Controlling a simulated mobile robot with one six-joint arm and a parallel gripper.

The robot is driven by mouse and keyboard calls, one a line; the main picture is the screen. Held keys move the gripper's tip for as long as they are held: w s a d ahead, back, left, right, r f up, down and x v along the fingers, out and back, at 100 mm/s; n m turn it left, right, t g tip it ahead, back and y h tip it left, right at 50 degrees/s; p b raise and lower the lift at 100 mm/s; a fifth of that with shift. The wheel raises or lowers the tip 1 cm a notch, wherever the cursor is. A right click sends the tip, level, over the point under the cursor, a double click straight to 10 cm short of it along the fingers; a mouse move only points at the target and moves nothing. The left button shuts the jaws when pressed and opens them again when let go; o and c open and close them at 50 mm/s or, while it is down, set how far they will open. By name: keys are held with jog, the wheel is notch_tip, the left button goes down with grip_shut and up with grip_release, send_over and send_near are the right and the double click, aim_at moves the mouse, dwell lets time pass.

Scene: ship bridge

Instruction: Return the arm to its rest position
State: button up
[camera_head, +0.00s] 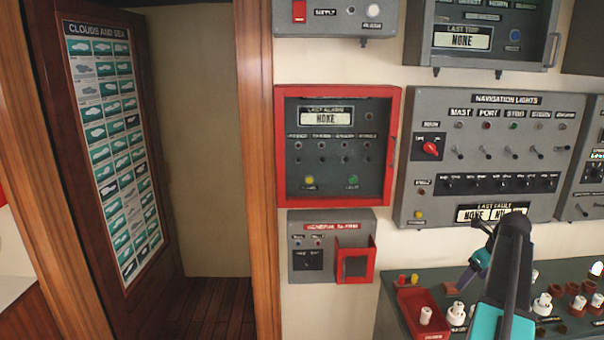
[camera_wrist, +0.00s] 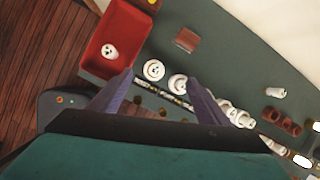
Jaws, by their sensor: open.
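My gripper (camera_wrist: 160,92) is open and empty in the wrist view, its two purple-grey fingers spread above the dark green bench (camera_wrist: 225,65). Small white round parts show between and beyond the fingers. I cannot tell how high the fingers are above them. In the head view my arm reaches up from the lower right, and the gripper end (camera_head: 470,278) is over the bench, partly hidden by the arm's own links.
A red tray (camera_wrist: 112,38) with a white part in it stands at the bench's left end. Several white and brown parts (camera_head: 542,304) stand on the bench. The navigation lights panel (camera_head: 490,155) and red-framed alarm panel (camera_head: 338,146) are on the wall behind. A doorway opens at left.

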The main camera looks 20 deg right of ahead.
jog(key=w+a+f+n+g, duration=0.1)
jog(key=w+a+f+n, duration=0.4)
jog(key=a, duration=0.5)
jog(key=w+a+f+n+y, duration=0.1)
jog(key=w+a+f+n, duration=0.2)
jog(key=a+f+n, duration=0.5)
jog(key=w+a+f+n+g, duration=0.1)
jog(key=w+a+f+n, duration=0.25)
jog(key=a, duration=0.85)
jog(key=s+a+f+n+g, duration=0.1)
jog(key=s+a+f+n, duration=0.1)
jog(key=a+f+n, duration=0.6)
jog(key=s+a+f+n, duration=0.1)
jog(key=s+a+n, duration=0.25)
jog(key=a, duration=0.85)
jog(key=s+a+f+n+g, duration=0.1)
jog(key=s+a+f+n, duration=0.1)
jog(key=a+f+n, duration=0.6)
jog(key=s+a+f+g+b, duration=0.2)
jog(key=s+f+g+b, duration=0.3)
jog(key=s+f+b, duration=0.8)
jog(key=s+f, duration=1.2)
jog(key=f, duration=0.2)
jog(key=shift+s+f+g, duration=0.4)
jog(key=shift+c, duration=0.6)
